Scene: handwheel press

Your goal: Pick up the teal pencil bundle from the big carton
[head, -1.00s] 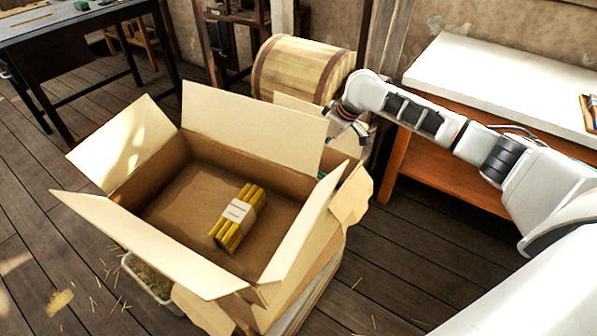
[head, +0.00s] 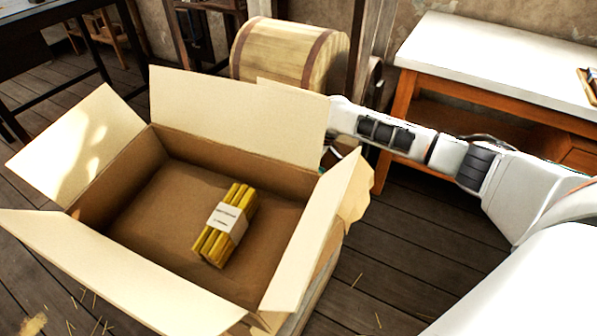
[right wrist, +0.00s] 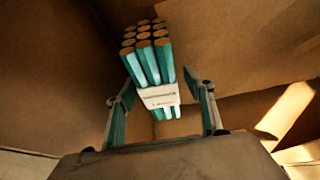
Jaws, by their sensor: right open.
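The teal pencil bundle (right wrist: 152,62) shows in the right wrist view, pencils with tan ends in a white paper band, surrounded by brown cardboard. My right gripper (right wrist: 168,90) is open, with one finger on each side of the bundle near the band; I cannot tell whether they touch it. In the head view the big carton (head: 140,195) stands open with its flaps spread. My right arm reaches to its right rear corner, where the flaps hide most of the gripper and the teal bundle. My left gripper is out of view.
A yellow pencil bundle (head: 226,225) with a white band lies on the carton floor. A wooden barrel (head: 290,55) stands behind the carton. A white-topped workbench (head: 490,60) is at the right rear, and a dark table (head: 45,30) at the left rear.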

